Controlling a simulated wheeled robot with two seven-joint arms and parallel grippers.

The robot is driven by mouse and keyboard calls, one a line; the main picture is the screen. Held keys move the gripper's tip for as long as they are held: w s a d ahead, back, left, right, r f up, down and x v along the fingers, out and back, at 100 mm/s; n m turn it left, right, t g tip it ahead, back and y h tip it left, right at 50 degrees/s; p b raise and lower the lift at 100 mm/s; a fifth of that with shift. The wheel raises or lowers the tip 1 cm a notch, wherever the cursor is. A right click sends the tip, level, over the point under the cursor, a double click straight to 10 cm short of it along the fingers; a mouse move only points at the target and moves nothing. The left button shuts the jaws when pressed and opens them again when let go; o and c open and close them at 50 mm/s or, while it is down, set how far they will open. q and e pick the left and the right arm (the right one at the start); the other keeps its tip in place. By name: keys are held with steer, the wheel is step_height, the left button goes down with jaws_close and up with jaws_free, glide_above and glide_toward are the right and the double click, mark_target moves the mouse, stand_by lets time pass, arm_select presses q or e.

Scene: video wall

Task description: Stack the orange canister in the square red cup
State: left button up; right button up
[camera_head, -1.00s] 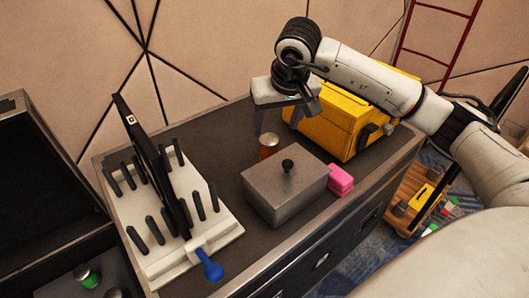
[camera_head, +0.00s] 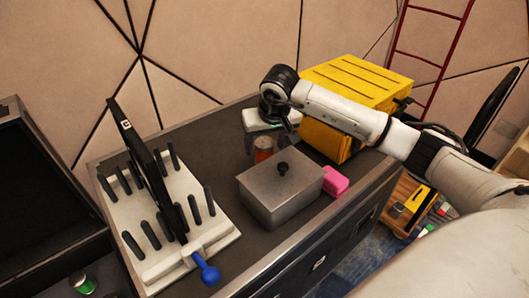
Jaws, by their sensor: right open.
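The orange canister (camera_head: 263,150) stands upright on the dark counter, behind a grey metal box. My right gripper (camera_head: 264,146) is low over the canister and open, with its fingers on either side of the canister's upper part. I cannot tell whether the fingers touch it. The canister's lower part is hidden by the box. I see no square red cup that I can make out in this view. My left gripper is not in view.
The lidded grey metal box (camera_head: 282,193) stands just in front of the canister, with pink blocks (camera_head: 335,181) to its right. A yellow case (camera_head: 358,82) stands behind my right arm. A white pegged rack (camera_head: 190,245) with a dark upright panel fills the counter's left.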

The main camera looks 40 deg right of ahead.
steer(key=shift+r, duration=0.1)
steer(key=c, duration=1.2)
